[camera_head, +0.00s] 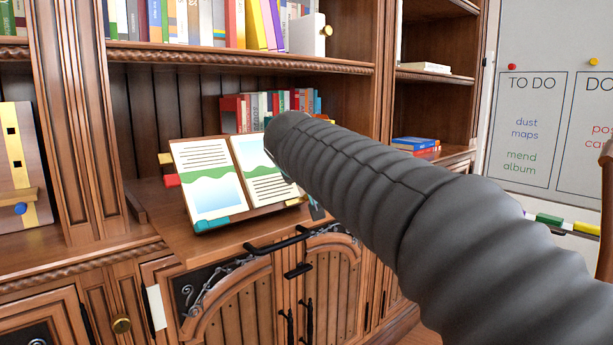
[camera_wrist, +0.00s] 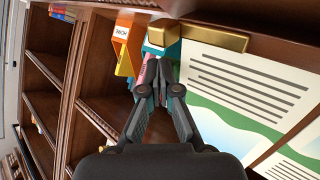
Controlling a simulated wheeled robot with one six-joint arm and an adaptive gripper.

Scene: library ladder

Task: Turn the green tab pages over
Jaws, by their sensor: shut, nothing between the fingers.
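An open book (camera_head: 240,178) with text and green-and-blue pictures lies on a tilted stand on the cabinet ledge in the head view. A yellow tab (camera_head: 165,159) and a red tab (camera_head: 172,181) stick out at its left. I cannot make out a green tab for certain. My gripper (camera_wrist: 155,90) is shut and empty in the wrist view, beside the book's page (camera_wrist: 245,85). A brass-coloured piece (camera_wrist: 215,38) lies at that page's edge, close to the fingers. I cannot tell whether the fingers touch anything. In the head view my arm hides the gripper and the book's right edge.
A row of books (camera_head: 270,105) stands behind the open book. Cabinet doors (camera_head: 290,285) with black handles are below the ledge. A whiteboard (camera_head: 550,120) hangs at the right.

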